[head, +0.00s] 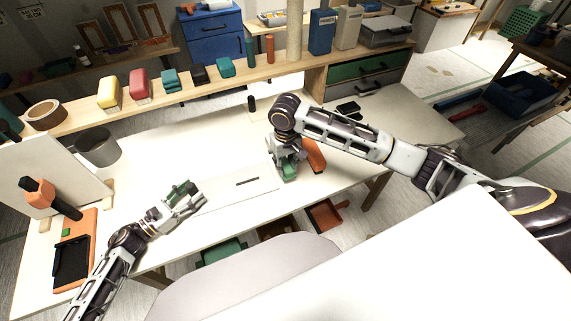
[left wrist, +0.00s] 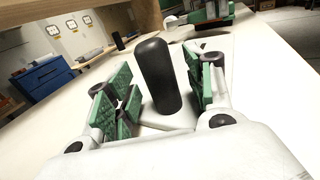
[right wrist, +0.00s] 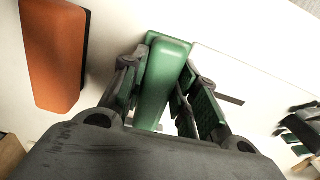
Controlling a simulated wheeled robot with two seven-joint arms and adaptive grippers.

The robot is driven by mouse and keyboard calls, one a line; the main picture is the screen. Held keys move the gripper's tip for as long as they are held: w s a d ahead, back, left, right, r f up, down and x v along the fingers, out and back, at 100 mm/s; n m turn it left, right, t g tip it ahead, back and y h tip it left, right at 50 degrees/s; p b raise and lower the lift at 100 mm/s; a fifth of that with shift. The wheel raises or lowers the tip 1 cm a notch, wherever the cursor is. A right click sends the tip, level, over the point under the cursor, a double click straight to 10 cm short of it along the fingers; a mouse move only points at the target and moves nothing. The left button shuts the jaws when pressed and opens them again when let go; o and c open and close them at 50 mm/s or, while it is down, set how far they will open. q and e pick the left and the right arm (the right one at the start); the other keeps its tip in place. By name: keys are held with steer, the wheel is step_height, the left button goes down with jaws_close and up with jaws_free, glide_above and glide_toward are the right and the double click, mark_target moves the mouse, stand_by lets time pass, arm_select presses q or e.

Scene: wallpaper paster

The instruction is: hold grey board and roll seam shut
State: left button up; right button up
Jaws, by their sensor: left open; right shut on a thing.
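The pale board (head: 225,193) lies flat on the white table, with a short dark strip (head: 247,181) on it; the strip also shows in the right wrist view (right wrist: 230,98). My left gripper (head: 187,196) is open at the board's left end. In the left wrist view, an upright black handle (left wrist: 160,75) stands between its spread fingers, with gaps at the sides. My right gripper (head: 288,168) is shut on a green tool (right wrist: 165,80) at the board's right end. The tool's lower end is hidden, so contact with the board cannot be told.
An orange block (head: 314,156) lies close beside my right gripper. A small black cylinder (head: 252,103) stands farther back. A grey bucket (head: 98,147), a leaning white panel (head: 40,170) and an orange tray (head: 77,250) are at the left. The table behind the board is mostly clear.

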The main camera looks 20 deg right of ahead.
arm_select(q)
steer(key=shift+s+a, duration=0.2)
steer(key=shift+a, duration=0.15)
steer(key=shift+w+d, duration=0.1)
steer(key=shift+d, duration=0.1)
stand_by(0.5)
steer(key=shift+w+d+b, duration=0.2)
steer(key=shift+d+b, duration=0.2)
steer(key=shift+d, duration=0.05)
steer(key=shift+d, duration=0.15)
jaws_close()
stand_by(0.4)
steer(key=shift+f, duration=0.1)
stand_by(0.9)
